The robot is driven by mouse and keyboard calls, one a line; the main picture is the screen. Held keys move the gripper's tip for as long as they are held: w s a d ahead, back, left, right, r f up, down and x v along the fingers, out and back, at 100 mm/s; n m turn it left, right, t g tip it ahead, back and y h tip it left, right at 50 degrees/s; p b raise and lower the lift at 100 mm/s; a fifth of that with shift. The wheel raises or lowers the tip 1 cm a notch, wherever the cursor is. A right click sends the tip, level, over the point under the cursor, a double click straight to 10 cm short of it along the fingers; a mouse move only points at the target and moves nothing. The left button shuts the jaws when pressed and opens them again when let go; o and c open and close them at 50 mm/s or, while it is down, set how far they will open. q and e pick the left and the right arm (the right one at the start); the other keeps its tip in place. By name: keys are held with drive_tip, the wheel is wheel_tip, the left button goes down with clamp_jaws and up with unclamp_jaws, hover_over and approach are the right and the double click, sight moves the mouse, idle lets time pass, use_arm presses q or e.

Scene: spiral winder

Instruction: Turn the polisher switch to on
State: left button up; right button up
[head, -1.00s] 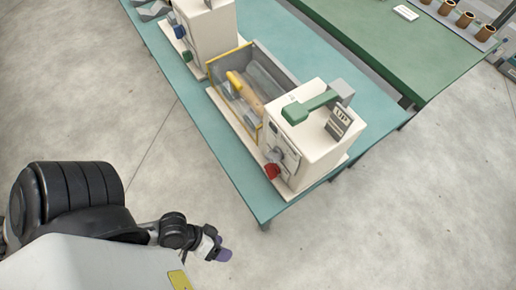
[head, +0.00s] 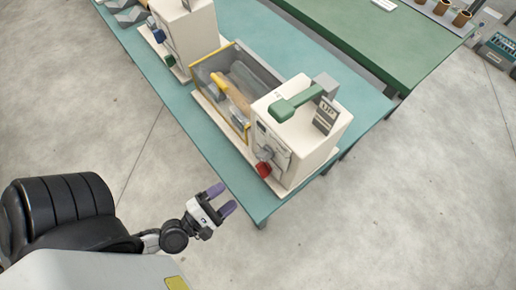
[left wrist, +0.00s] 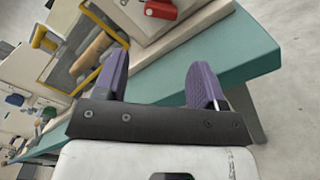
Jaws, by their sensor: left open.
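A cream machine (head: 310,150) stands at the near end of the teal table, with a green lever and an "UP" sign on top. A red knob (head: 263,169) sits low on its front, by a grey dial (head: 265,154). The red knob also shows at the top of the left wrist view (left wrist: 160,9). I cannot read which position it is in. My left gripper (head: 222,199), with purple fingers, is open and empty. It is in front of the table edge, left of and apart from the red knob. My right gripper is not in view.
The teal table edge (head: 222,160) lies between gripper and machine. A green table (head: 360,35) stands behind. The floor in front is clear.

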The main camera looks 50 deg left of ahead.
sight(264, 170)
use_arm(q)
drive_tip(key=w, duration=0.4)
drive_tip(key=w+p, duration=0.1)
drive_tip(key=w, duration=0.7)
drive_tip(key=shift+w+d+p, duration=0.2)
drive_tip(key=shift+d+p, duration=0.05)
drive_tip(key=shift+p, duration=0.05)
drive_tip(key=shift+c, duration=0.3)
drive_tip(key=c, duration=0.6)
